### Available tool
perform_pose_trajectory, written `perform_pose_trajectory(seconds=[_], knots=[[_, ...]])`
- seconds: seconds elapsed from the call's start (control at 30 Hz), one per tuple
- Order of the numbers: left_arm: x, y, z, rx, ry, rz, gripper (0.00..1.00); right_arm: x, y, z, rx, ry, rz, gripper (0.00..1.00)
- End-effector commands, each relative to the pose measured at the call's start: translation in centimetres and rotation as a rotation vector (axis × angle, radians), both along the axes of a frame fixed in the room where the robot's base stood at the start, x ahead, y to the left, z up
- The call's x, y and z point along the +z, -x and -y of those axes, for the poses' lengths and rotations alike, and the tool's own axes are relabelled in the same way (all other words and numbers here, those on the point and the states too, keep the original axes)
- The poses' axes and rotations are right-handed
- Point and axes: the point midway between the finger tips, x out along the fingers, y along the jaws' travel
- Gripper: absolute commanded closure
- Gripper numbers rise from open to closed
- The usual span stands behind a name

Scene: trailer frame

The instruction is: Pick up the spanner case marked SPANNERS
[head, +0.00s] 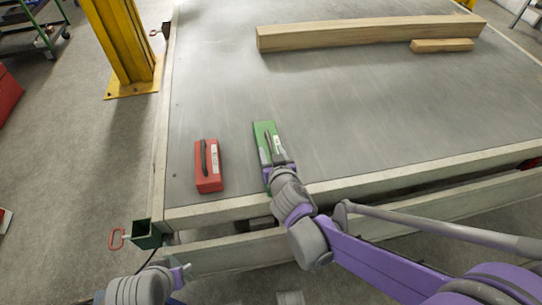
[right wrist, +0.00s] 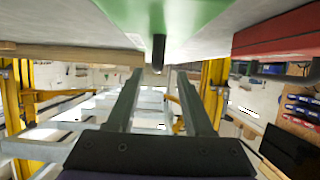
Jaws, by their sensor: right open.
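A green case (head: 262,128) and a red case (head: 212,183) lie on the grey trailer deck near its front left corner. Both have a dark handle and a pale label; I cannot read SPANNERS on either. My right gripper (head: 272,157) is open over the near part of the green case and hides some of it. In the right wrist view, the green case (right wrist: 165,12) is ahead of the open fingers (right wrist: 158,85), with its dark handle end between their lines. The red case (right wrist: 280,38) is to the right there. My left gripper (head: 184,272) is low, outside the deck edge; its jaws are unclear.
A long timber beam (head: 370,34) and a short block (head: 441,46) lie at the back right of the deck. A yellow post (head: 122,45) stands left of the trailer. The pale front rail (head: 400,172) runs under my right arm. The deck's middle is clear.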

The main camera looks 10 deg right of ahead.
Motion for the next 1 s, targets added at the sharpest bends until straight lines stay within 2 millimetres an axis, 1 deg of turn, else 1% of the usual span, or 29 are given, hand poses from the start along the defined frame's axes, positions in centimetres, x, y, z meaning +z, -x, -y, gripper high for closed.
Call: perform_pose_trajectory(seconds=[0.13, 0.3, 0.4, 0.6, 0.63, 0.67, 0.7, 0.77, 0.9, 0.93, 1.0], knots=[[-0.7, 0.0, 0.0, 0.0, 0.0, -0.002, 0.5, -0.6, -1.3, 0.2, -0.003, -0.001, -0.001, 0.48], [-1.8, -0.1, 0.0, 0.0, 0.0, -0.006, 0.5, -1.6, -3.8, 0.5, -0.001, -0.001, -0.001, 0.48], [-2.1, -0.1, 0.0, 0.0, 0.0, -0.007, 0.5, -1.9, -4.7, 0.5, -0.001, 0.0, -0.001, 0.48], [-2.0, -0.1, 0.0, 0.0, 0.0, -0.007, 0.5, -1.8, -4.8, 0.5, -0.001, 0.0, -0.001, 0.48], [-2.0, -0.1, 0.0, 0.0, 0.0, -0.007, 0.5, -1.8, -4.8, 0.4, -0.001, 0.0, -0.001, 0.5], [-2.0, -0.1, 0.0, 0.0, 0.0, -0.007, 0.5, -1.8, -4.8, 0.5, -0.001, 0.0, -0.001, 0.55], [-2.0, -0.1, 0.0, 0.0, 0.0, -0.007, 0.5, -1.8, -4.8, 0.4, -0.001, 0.0, -0.001, 0.62], [-2.0, -0.1, 0.0, 0.0, 0.0, -0.007, 0.5, -1.8, -4.8, 0.5, -0.001, 0.0, -0.001, 0.73], [-2.0, -0.1, 0.0, 0.0, 0.0, -0.007, 0.5, -1.8, -4.7, 0.4, -0.001, 0.0, -0.001, 0.98], [-2.0, -0.1, 0.0, 0.0, 0.0, -0.007, 0.5, -1.8, -4.7, 0.5, -0.001, 0.0, -0.001, 1.0], [-2.0, -0.1, 0.0, 0.0, 0.0, -0.007, 0.5, -1.8, -4.7, 0.5, -0.001, 0.0, -0.001, 1.0]])
